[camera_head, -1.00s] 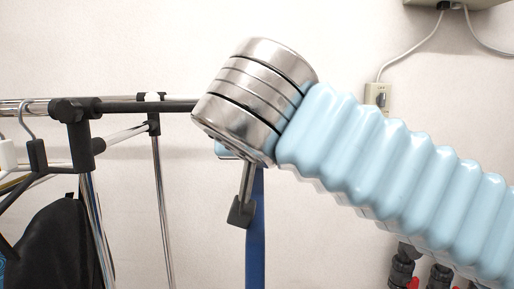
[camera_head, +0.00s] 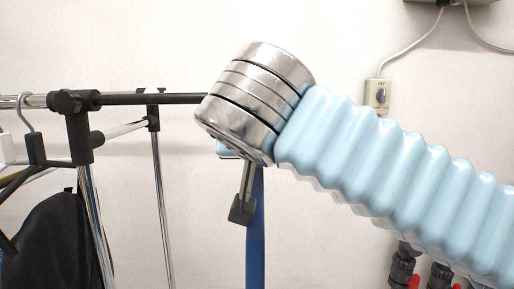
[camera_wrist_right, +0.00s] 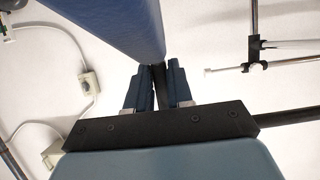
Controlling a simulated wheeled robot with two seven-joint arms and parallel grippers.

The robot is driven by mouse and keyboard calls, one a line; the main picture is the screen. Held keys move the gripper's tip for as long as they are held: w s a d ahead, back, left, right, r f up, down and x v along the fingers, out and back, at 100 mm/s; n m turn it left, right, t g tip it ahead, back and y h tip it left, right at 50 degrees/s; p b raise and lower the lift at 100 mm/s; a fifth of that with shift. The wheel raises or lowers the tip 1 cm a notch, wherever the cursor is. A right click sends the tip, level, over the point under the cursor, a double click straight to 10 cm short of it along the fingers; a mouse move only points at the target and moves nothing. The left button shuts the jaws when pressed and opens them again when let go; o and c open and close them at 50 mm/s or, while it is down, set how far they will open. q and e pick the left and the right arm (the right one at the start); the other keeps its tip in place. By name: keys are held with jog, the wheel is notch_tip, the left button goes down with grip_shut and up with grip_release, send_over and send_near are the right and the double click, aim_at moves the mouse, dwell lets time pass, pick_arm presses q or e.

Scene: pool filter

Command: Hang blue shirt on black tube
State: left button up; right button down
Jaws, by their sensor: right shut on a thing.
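The blue shirt (camera_head: 256,235) hangs below my right gripper, seen nearly edge-on as a narrow strip. In the right wrist view the shirt (camera_wrist_right: 120,22) fills the top middle. My right gripper (camera_head: 242,212) points down, with one dark finger showing. In the wrist view its two fingers (camera_wrist_right: 158,82) are closed around a dark piece at the shirt, and what grips exactly is partly hidden. The black tube (camera_head: 150,98) runs level from the rack's joint toward my wrist, which covers its right end. A black bar, probably the tube (camera_wrist_right: 290,116), shows in the wrist view. My left gripper is out of view.
A chrome rack post (camera_head: 97,225) with black joints stands at left. A black hanger (camera_head: 35,150) and a black bag-like item (camera_head: 50,240) hang there. Pipes with red handles (camera_head: 405,265) are at lower right. A wall outlet (camera_head: 378,94) is behind.

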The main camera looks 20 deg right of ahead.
jog(key=shift+f, duration=0.15)
jog(key=shift+w+f+b, duration=0.25)
jog(key=shift+f+b, duration=0.2)
jog(key=shift+b, duration=0.15)
jog(key=shift+s+f+b, duration=0.1)
jog(key=shift+f+b, duration=0.25)
jog(key=shift+b, duration=0.05)
dwell(0.3)
jog(key=c, duration=0.9)
grip_release()
